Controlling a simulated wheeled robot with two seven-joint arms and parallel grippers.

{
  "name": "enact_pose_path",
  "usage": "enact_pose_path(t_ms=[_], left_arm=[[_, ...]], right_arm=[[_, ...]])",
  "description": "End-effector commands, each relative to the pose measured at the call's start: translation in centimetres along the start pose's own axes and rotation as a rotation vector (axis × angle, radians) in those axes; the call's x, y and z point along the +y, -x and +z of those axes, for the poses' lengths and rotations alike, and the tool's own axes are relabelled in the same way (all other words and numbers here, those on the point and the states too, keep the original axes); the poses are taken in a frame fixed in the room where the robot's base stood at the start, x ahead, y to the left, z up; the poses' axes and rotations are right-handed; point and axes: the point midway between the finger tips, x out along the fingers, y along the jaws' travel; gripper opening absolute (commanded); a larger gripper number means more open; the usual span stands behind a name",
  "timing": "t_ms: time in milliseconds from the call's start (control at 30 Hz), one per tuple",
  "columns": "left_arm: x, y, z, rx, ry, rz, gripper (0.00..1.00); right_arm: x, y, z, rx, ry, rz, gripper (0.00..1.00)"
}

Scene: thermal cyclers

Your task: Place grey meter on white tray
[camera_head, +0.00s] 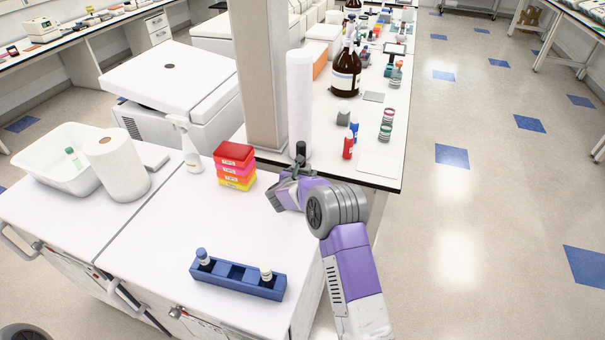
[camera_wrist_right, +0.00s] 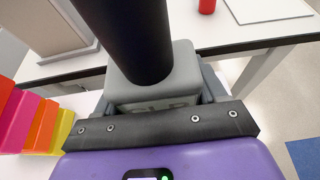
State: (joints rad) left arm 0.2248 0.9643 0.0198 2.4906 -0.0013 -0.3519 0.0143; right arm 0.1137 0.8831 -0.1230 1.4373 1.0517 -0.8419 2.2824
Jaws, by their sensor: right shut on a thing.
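The grey meter (camera_wrist_right: 177,77) has a light grey block body with dark lettering and a thick black cylinder rising from it. My right gripper (camera_wrist_right: 165,112) is shut on its grey body. In the head view, my right gripper (camera_head: 288,187) is near the right edge of the near white cabinet, beside the colored boxes, with the meter's black top (camera_head: 300,149) showing above it. The white tray (camera_head: 379,164) is a flat, thin sheet at the near right corner of the bench beyond. It also shows at the top of the wrist view (camera_wrist_right: 268,9). My left gripper is out of view.
Stacked red, pink, orange and yellow boxes (camera_head: 236,166) stand left of my right gripper. A red-capped tube (camera_head: 348,146) and small jars (camera_head: 387,124) stand behind the tray. A tall white roll (camera_head: 299,100) and column (camera_head: 257,70) are close by. A blue rack (camera_head: 238,279) lies nearer.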

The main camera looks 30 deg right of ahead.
Motion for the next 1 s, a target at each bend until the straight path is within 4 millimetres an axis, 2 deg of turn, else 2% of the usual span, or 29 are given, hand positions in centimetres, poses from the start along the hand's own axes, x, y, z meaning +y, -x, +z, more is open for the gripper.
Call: enact_pose_path(t_ms=[100,133,267,700,867,1000], left_arm=[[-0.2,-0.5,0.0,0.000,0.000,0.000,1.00],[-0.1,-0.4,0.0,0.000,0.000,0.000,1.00],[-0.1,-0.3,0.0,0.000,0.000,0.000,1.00],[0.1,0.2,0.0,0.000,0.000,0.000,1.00],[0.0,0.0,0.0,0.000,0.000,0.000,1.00],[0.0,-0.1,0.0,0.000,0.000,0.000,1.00]], right_arm=[[0.0,-0.1,-0.3,-0.001,-0.001,0.000,0.33],[0.0,-0.1,-0.3,0.001,0.000,0.000,0.75],[0.0,-0.1,-0.2,0.001,0.000,0.000,0.95],[0.1,0.3,0.2,0.001,0.000,0.001,0.96],[0.1,2.9,0.1,0.001,0.000,0.003,0.96],[0.1,5.9,0.1,0.000,-0.001,0.003,0.96]])
